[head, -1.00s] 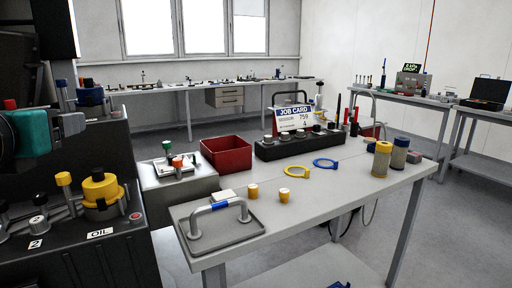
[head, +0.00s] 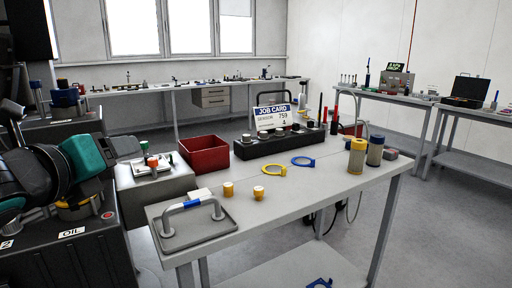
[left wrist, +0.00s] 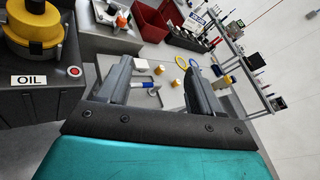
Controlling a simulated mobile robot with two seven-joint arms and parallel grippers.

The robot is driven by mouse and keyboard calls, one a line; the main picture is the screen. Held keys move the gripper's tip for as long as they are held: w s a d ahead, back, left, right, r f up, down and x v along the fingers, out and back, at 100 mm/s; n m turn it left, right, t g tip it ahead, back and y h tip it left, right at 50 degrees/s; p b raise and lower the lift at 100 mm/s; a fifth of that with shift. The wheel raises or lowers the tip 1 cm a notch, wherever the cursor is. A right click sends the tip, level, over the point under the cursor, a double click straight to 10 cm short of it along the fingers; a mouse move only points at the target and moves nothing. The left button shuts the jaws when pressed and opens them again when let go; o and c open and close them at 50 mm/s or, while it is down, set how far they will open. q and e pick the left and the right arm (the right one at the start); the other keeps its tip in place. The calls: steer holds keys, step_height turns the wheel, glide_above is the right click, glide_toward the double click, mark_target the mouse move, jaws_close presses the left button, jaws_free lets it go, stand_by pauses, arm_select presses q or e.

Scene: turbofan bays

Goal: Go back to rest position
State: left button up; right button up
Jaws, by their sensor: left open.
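My left gripper (left wrist: 158,78) is open in the left wrist view, with its two dark fingers apart and nothing between them. Behind the gap lie the grey tray with its blue-banded handle (left wrist: 143,85) and part of the worktable. In the head view my left arm's teal and black wrist comes in at the left edge, above the dark OIL cabinet (head: 75,255) and partly in front of its yellow-capped unit. My right gripper is in neither view.
The grey worktable (head: 300,200) holds a red bin (head: 204,153), a black rack (head: 280,146), yellow and blue rings, two small yellow-capped pots and two cylinders (head: 357,156). A job card (head: 273,117) stands behind the rack. Open floor (head: 440,220) lies to the right.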

arm_select(q)
steer(key=a+f+n+g, duration=0.15)
steer(key=f+n, duration=0.25)
steer(key=f, duration=0.4)
steer(key=a+f+n, duration=0.2)
steer(key=f+n, duration=0.1)
steer(key=f, duration=0.4)
steer(key=a+f+n+g, duration=0.15)
steer(key=f+n, duration=0.25)
steer(key=f, duration=0.4)
steer(key=s+a+f+n+g, duration=0.2)
steer(key=s+a+f+n, duration=0.15)
steer(key=s+f, duration=0.5)
steer(key=s+a+f+n+g, duration=0.1)
steer(key=s+a+f+n, duration=0.35)
steer(key=f, duration=0.75)
steer(key=s+d+n+p, duration=0.1)
steer(key=d+n, duration=0.4)
steer(key=d, duration=0.4)
steer(key=s+d+n+t+h+p, duration=0.1)
steer(key=d+n, duration=0.3)
steer(key=d, duration=0.5)
steer(key=shift+s+d+f+n, duration=0.3)
steer(key=shift+s+n, duration=0.1)
steer(key=shift+s, duration=0.4)
